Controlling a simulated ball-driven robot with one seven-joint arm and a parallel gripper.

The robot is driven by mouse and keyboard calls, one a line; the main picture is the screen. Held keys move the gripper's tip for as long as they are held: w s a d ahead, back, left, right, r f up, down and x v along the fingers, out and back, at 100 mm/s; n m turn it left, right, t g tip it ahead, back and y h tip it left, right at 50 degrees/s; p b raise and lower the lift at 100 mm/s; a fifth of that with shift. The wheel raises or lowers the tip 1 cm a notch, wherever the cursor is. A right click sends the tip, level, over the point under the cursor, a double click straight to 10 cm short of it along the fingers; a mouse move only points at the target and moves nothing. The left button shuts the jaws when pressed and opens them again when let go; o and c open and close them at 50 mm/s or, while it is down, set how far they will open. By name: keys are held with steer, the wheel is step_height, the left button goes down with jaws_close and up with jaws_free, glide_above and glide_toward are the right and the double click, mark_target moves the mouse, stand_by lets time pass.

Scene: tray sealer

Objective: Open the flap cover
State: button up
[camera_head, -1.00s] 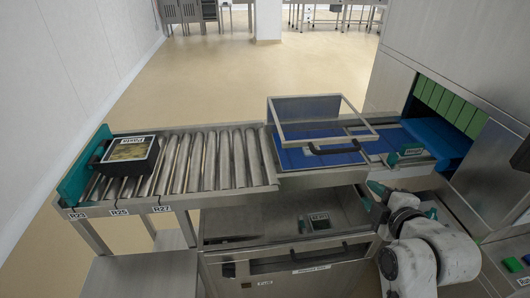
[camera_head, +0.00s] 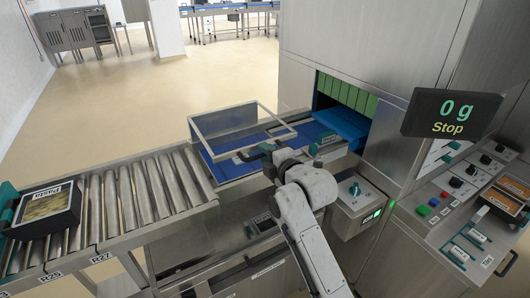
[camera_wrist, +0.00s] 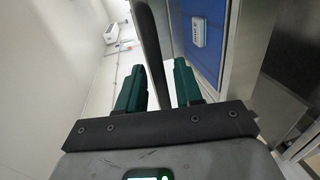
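The flap cover (camera_head: 277,117) is a clear panel in a metal frame over the blue conveyor section in the head view. Its black handle (camera_head: 246,156) is on the near side, low over the belt. My gripper reaches this handle from the right in the head view, and the arm hides part of it. In the wrist view the handle (camera_wrist: 147,30) is a dark bar passing between the green fingers of my gripper (camera_wrist: 158,88). The fingers are apart, with a gap on each side of the bar. The cover appears lowered.
A roller conveyor (camera_head: 150,193) holds a black pasta tray (camera_head: 47,208) at the left. The sealer with green strips (camera_head: 345,92) stands right of the cover. A display (camera_head: 452,115) reads 0 g, Stop, above the control panel (camera_head: 450,208). Floor behind is clear.

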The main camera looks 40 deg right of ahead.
steer(key=shift+w+d, duration=0.15)
steer(key=shift+w, duration=0.2)
steer(key=shift+f, duration=0.1)
jaws_close()
stand_by(0.3)
